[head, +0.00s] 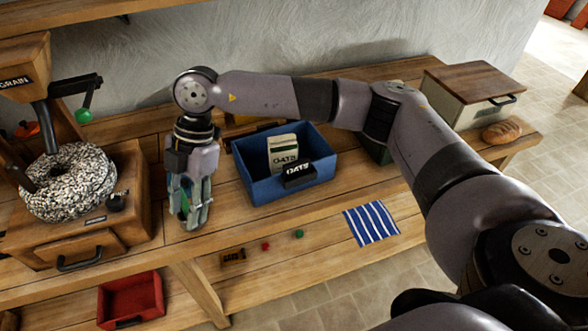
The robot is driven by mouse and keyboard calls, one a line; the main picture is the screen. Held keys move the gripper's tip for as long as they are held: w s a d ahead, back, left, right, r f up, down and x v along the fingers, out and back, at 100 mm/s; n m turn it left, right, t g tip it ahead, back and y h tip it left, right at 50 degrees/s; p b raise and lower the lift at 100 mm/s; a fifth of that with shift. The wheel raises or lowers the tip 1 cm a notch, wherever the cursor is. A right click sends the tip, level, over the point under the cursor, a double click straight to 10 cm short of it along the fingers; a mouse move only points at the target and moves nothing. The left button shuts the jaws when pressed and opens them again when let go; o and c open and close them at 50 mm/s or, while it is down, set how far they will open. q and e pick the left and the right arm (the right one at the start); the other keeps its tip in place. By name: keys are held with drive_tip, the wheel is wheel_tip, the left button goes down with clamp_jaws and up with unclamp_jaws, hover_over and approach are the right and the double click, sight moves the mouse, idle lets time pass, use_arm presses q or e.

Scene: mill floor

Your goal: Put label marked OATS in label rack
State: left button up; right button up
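A black label with white letters reading OATS (299,174) sits at the front rim of a blue bin (262,190); I cannot tell how it is fixed. Inside the bin stands a pale packet (283,150) also printed OATS. My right gripper (190,218) points down at the bench's front edge, left of the bin and apart from the label. Its fingers look close together, but I cannot tell whether they are open or shut. My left gripper is not in view. I cannot clearly make out a label rack; a small dark brown piece (232,256) lies on the lower shelf.
A grain mill (70,182) with a speckled stone stands left on the bench (330,183). A red bin (130,300), a small red piece (265,246) and a green one (299,234) are below. A striped cloth (371,223), bread (502,131) and a lidded box (470,95) are right.

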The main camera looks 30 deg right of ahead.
drive_tip(key=w+d+r+m+t+h, duration=0.1)
drive_tip(key=w+d+r+m+h, duration=0.15)
drive_tip(key=d, duration=0.45)
drive_tip(key=w+d+r+m+t+h, duration=0.1)
drive_tip(key=w+d+r+m+h, duration=0.1)
drive_tip(key=d+h, duration=0.35)
drive_tip(key=m+h, duration=0.1)
drive_tip(key=m, duration=0.2)
approach(297, 162)
drive_tip(key=shift+d+f, duration=0.85)
drive_tip(key=shift+f, duration=0.3)
drive_tip(key=shift+n+x, duration=0.25)
drive_tip(key=shift+x, duration=0.9)
drive_tip(key=x, duration=0.1)
drive_tip(key=p+x, duration=0.1)
drive_tip(key=x, duration=0.1)
drive_tip(key=shift+a+f+p, duration=0.2)
drive_tip(key=shift+f+p, duration=0.05)
drive_tip(key=shift+p, duration=0.05)
drive_tip(key=shift+d+f, duration=0.15)
drive_tip(key=shift+f, duration=0.4)
clamp_jaws()
